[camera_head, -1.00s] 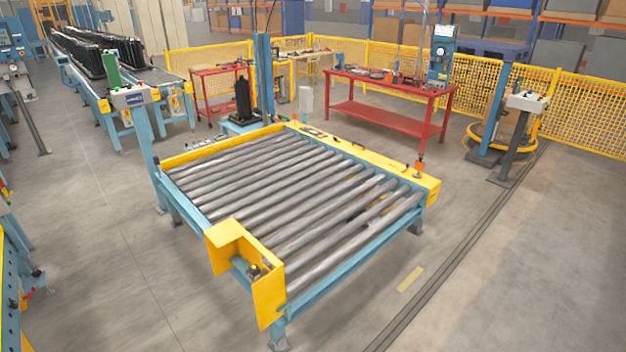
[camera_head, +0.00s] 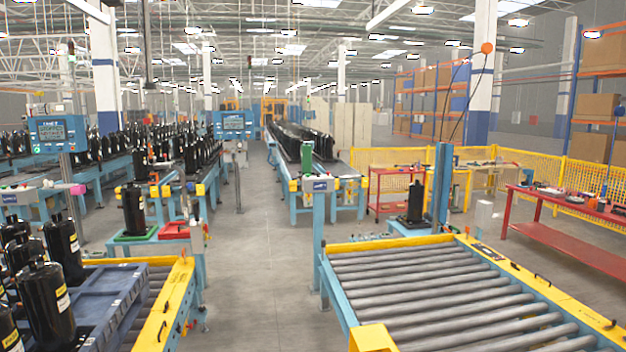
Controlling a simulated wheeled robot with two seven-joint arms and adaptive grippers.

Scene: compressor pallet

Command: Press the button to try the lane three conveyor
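A control box (camera_head: 318,184) with small buttons sits on a blue post at the near end of a long conveyor lane (camera_head: 345,190) carrying black parts. Another button box (camera_head: 24,196) stands at the left, before a lane with black compressors. A small button panel (camera_head: 197,236) is near the end of the middle lane (camera_head: 205,185). I cannot tell from any label which is lane three. The individual buttons are too small to tell apart. Neither of my grippers is in view.
An empty roller conveyor (camera_head: 430,285) with yellow edges fills the near right. A blue-grey pallet (camera_head: 105,300) with black compressors (camera_head: 48,305) is at the near left. A clear floor aisle (camera_head: 255,270) runs between them. A red table (camera_head: 570,245) is at the right.

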